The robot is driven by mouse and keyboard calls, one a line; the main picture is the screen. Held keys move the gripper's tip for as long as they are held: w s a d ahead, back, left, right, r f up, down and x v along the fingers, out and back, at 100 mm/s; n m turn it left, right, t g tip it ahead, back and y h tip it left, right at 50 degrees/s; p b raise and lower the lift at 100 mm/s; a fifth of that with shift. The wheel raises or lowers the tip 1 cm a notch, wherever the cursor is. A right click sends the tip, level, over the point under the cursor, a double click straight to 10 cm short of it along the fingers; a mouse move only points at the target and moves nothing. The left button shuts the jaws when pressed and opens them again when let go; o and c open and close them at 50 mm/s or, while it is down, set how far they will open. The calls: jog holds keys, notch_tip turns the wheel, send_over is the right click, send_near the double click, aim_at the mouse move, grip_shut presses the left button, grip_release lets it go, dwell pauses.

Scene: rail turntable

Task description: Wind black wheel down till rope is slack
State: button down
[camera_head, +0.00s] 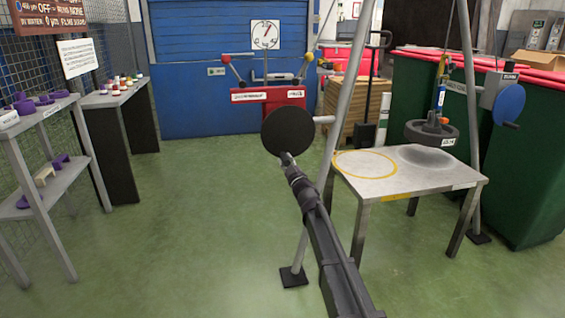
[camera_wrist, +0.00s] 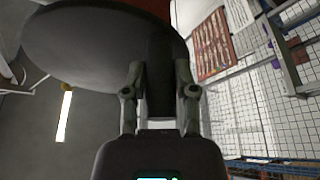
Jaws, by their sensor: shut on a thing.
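My gripper (camera_head: 286,157) is at the wheel's lower edge. In the wrist view my gripper (camera_wrist: 158,85) is closed around a dark upright part, seemingly the wheel's handle, and the wheel (camera_wrist: 85,45) fills the upper left. The rope (camera_head: 445,65) runs down straight to a dark round weight (camera_head: 432,134). The weight hangs over a grey table (camera_head: 400,185), with a dark patch, likely its shadow, below it. The grip itself is partly hidden in the head view.
A blue wheel (camera_head: 508,104) with a handle sits on the right tripod leg. The near tripod leg (camera_head: 330,160) stands close to my arm. A yellow ring (camera_head: 365,176) marks the table. Shelves (camera_head: 50,112) with purple items stand left. The green floor (camera_head: 200,220) between is clear.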

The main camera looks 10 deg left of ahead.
jog(key=shift+w, duration=0.2)
jog(key=shift+c, duration=2)
grip_release()
jog(key=shift+s+r, duration=0.15)
jog(key=shift+r, duration=0.05)
jog(key=shift+s+a+f, duration=0.1)
jog(key=shift+a+f, duration=0.05)
